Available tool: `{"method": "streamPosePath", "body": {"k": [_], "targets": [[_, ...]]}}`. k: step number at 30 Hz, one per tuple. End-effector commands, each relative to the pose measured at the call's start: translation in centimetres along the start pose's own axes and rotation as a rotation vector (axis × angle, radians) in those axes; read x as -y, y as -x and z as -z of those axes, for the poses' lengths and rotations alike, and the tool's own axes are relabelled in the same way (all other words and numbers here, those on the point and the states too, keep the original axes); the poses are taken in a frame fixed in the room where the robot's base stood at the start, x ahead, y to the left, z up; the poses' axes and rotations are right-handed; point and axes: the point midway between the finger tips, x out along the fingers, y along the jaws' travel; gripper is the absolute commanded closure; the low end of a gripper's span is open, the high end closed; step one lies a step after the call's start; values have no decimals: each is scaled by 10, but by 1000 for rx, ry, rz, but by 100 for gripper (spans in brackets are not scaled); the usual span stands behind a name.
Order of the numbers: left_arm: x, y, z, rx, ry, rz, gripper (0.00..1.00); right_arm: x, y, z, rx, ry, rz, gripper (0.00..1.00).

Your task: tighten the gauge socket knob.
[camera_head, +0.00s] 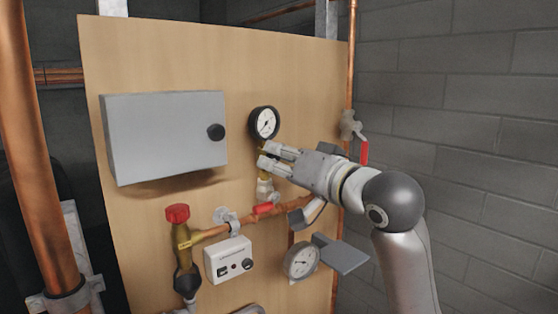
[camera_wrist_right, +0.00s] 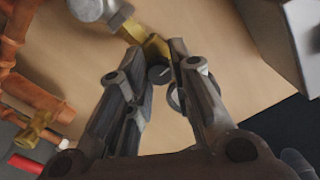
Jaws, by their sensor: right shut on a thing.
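The round gauge (camera_head: 264,123) with a black rim and white dial is mounted on the wooden panel. Below it is its brass socket with the knob, mostly hidden by my fingers in the head view. My right gripper (camera_head: 264,155) reaches in from the right, its fingers just under the gauge. In the right wrist view the brass socket knob (camera_wrist_right: 157,46) lies between the fingertips of my right gripper (camera_wrist_right: 160,58), which is shut on it. A grey fitting (camera_wrist_right: 97,8) adjoins the brass. My left gripper is not in view.
A grey box (camera_head: 165,135) with a black knob is left of the gauge. Below are a copper pipe with a red-handled valve (camera_head: 264,208), a red-capped brass valve (camera_head: 178,214), a white control box (camera_head: 230,260) and a second gauge (camera_head: 301,261). A red lever (camera_head: 364,152) hangs at right.

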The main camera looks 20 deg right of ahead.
Motion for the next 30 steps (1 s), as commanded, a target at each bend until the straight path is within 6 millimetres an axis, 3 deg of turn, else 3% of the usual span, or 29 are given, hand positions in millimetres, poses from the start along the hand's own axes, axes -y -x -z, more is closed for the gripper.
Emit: {"method": "streamPosePath", "body": {"k": [21,22,27,30], "targets": [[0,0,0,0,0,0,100,-1,-1,-4,12,-82,-4,100],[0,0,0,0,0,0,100,-1,-1,-4,12,-81,-4,78],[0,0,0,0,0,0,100,-1,-1,-4,9,-81,-3,56],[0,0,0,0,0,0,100,-1,-1,-2,7,-80,-2,56]]}}
